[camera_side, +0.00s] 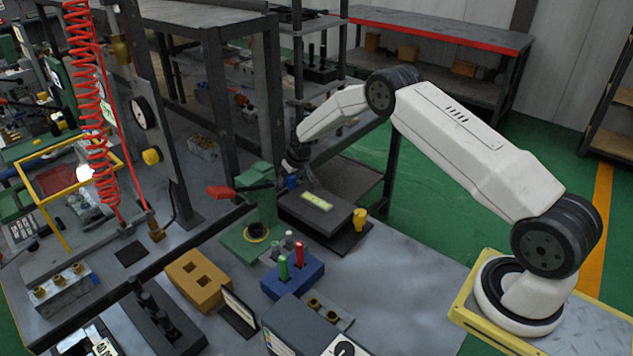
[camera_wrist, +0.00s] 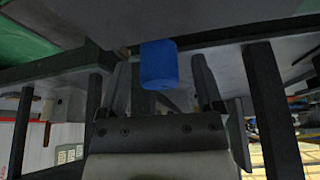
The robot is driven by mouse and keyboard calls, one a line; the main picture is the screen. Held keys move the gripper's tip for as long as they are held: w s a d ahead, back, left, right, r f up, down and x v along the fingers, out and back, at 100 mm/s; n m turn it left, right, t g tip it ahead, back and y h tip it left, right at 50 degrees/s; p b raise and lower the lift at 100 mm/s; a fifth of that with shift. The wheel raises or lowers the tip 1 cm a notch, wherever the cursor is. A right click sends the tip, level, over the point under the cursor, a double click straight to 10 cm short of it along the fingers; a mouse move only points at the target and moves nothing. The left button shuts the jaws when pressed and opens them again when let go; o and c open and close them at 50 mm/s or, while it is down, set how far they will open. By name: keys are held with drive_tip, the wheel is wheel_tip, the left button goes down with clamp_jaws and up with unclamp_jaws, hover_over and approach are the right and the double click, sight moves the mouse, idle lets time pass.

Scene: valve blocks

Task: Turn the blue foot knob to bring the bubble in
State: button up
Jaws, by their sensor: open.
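The blue foot knob (camera_wrist: 159,65) is in the upper middle of the wrist view, under the edge of a grey plate. My gripper (camera_wrist: 159,78) is open, with one dark finger on each side of the knob and a gap on both sides. In the side view the blue knob (camera_side: 292,183) is small, at the far left corner of a dark grey block (camera_side: 316,207). My gripper (camera_side: 293,167) is just beyond it, partly hidden. The block carries a pale yellow-green level vial (camera_side: 317,201). The bubble is too small to make out.
A yellow knob (camera_side: 359,219) is at the block's right corner. A green fixture (camera_side: 252,222) with a red handle (camera_side: 221,192) stands close on the left. A blue block (camera_side: 292,276) with red and green pegs is in front. The bench to the right is clear.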

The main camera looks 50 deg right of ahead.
drive_tip(key=shift+n+y, duration=0.3)
drive_tip(key=shift+n, duration=0.4)
drive_tip(key=shift+r, duration=0.2)
drive_tip(key=v, duration=0.8)
drive_tip(key=shift+a, duration=0.1)
drive_tip(key=s+a+r, duration=0.2)
drive_tip(key=s+a, duration=0.2)
drive_tip(key=s, duration=0.3)
drive_tip(key=s+a+r+g, duration=0.1)
drive_tip(key=s+a+r, duration=0.2)
drive_tip(key=s, duration=0.4)
drive_tip(key=s+a+r, duration=0.3)
drive_tip(key=s+a, duration=0.2)
drive_tip(key=s, duration=0.2)
drive_tip(key=shift+s+r+g, duration=0.25)
drive_tip(key=shift+s+g, duration=0.05)
drive_tip(key=shift+s, duration=0.05)
